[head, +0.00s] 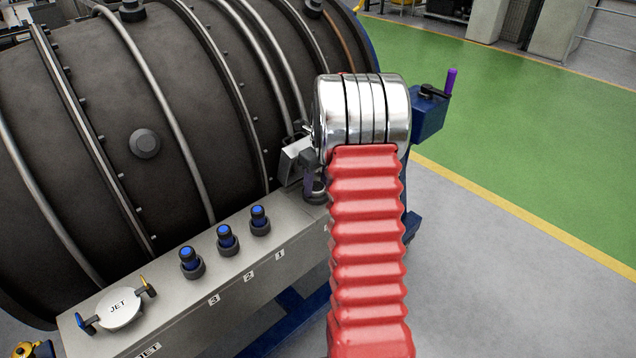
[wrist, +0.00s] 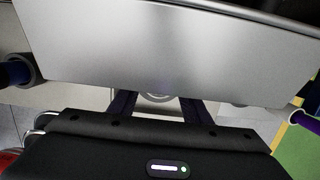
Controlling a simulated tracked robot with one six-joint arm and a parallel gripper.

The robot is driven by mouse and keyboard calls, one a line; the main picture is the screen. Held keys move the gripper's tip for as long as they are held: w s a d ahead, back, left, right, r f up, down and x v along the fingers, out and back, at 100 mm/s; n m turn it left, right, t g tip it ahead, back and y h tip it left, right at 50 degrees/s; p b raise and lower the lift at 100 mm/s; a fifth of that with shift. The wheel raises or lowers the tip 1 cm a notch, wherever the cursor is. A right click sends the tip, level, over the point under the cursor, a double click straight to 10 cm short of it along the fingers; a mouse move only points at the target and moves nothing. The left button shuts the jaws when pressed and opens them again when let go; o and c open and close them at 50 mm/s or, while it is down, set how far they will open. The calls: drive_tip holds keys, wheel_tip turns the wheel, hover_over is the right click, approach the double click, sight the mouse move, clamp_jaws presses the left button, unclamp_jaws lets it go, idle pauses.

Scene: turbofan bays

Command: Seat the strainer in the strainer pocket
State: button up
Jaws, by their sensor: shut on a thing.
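My gripper (wrist: 157,103) points down at the far right end of the grey bench, mostly hidden behind my arm in the head view. Its dark fingers show in the wrist view with a pale round thing between them, which looks like the strainer (wrist: 155,97). The fingers are shut on it. A wide grey panel hides most of it in the wrist view. In the head view a dark round fitting (head: 317,190) sits on the bench top below the gripper; it may be the strainer pocket. I cannot tell whether the strainer is inside it.
Several blue-capped fittings (head: 227,237) stand along the bench, and a round JET cap (head: 119,308) is at its near left end. The large dark engine casing (head: 110,110) rises close behind. A blue block (head: 428,113) with a purple-handled lever (head: 451,80) stands right of my arm.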

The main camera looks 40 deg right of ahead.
drive_tip(key=shift+f, duration=0.2)
drive_tip(key=shift+s+a+f, duration=0.1)
drive_tip(key=shift+s+f, duration=0.1)
drive_tip(key=shift+f, duration=0.3)
drive_tip(key=o, duration=1.2)
drive_tip(key=shift+a, duration=0.1)
drive_tip(key=shift+w+a, duration=0.1)
drive_tip(key=shift+w+r, duration=0.1)
drive_tip(key=shift+r, duration=0.4)
wheel_tip(320, 180, up, 12)
drive_tip(key=s, duration=0.2)
drive_tip(key=shift+d+r, duration=0.2)
drive_tip(key=shift+d, duration=0.1)
drive_tip(key=shift+w, duration=0.1)
